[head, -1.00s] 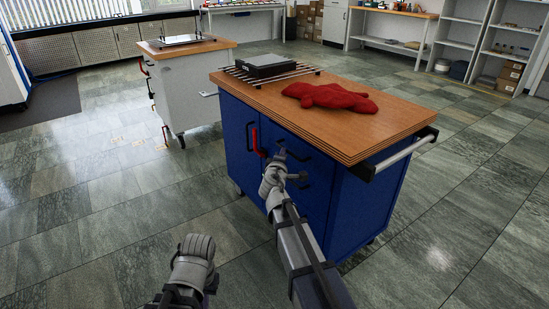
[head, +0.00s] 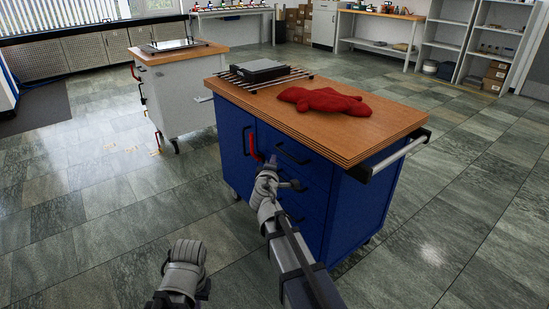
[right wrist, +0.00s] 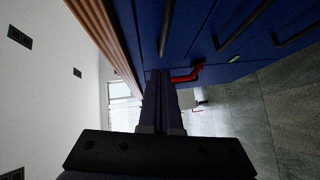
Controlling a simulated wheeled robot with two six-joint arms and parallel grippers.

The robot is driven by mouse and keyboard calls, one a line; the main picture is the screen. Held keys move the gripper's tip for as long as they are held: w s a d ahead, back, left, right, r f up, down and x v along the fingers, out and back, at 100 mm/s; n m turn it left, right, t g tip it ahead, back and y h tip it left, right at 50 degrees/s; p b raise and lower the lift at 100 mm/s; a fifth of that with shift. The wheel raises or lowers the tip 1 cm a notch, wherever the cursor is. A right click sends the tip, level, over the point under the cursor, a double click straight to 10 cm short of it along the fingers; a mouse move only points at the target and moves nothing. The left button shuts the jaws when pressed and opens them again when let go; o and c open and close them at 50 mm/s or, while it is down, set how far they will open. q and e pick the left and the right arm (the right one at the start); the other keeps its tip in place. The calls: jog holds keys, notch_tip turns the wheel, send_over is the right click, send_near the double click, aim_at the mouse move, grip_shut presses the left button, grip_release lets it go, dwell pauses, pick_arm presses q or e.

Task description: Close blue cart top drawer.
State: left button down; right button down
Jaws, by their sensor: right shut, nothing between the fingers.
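The blue cart (head: 345,215) stands in the middle of the head view under a wooden top. Its top drawer, with a dark bar handle (head: 292,153), is just below the wooden top. The drawer front looks flush or nearly so; I cannot tell whether a small gap is left. My right gripper (head: 272,160) is shut and empty, in front of the drawer side, just left of and below the handle. In the right wrist view its closed fingers (right wrist: 163,85) point along the blue front near a red handle (right wrist: 186,76). My left forearm shows at the bottom; its fingers do not.
A red cloth (head: 322,101) and a dark device on a rack (head: 262,71) lie on the wooden top (head: 380,125). A silver push bar (head: 400,155) sticks out at the cart's right end. A white cart (head: 180,100) stands behind left. The floor in front is clear.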

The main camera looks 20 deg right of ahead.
jog(key=v, duration=0.8)
jog(key=s+a+f+m+g+y, duration=0.1)
jog(key=s+a+f+m+g, duration=0.1)
jog(key=s+f+m+g, duration=0.25)
jog(key=s+a+f+m+g, duration=0.2)
jog(key=s+f+g, duration=0.1)
jog(key=s+f, duration=0.3)
jog(key=s+a+f+m+g+y, duration=0.1)
jog(key=s+a+f+g+y, duration=0.1)
jog(key=s+a+f+g, duration=0.35)
jog(key=s+a+f+g+y, duration=0.25)
jog(key=s+a, duration=0.35)
jog(key=s, duration=0.3)
notch_tip(320, 180, up, 34)
jog(key=p, duration=3.4)
jog(key=shift+s+a+f+p, duration=0.2)
jog(key=shift+s+a+p, duration=0.1)
jog(key=shift+p, duration=0.1)
jog(key=shift+t, duration=0.25)
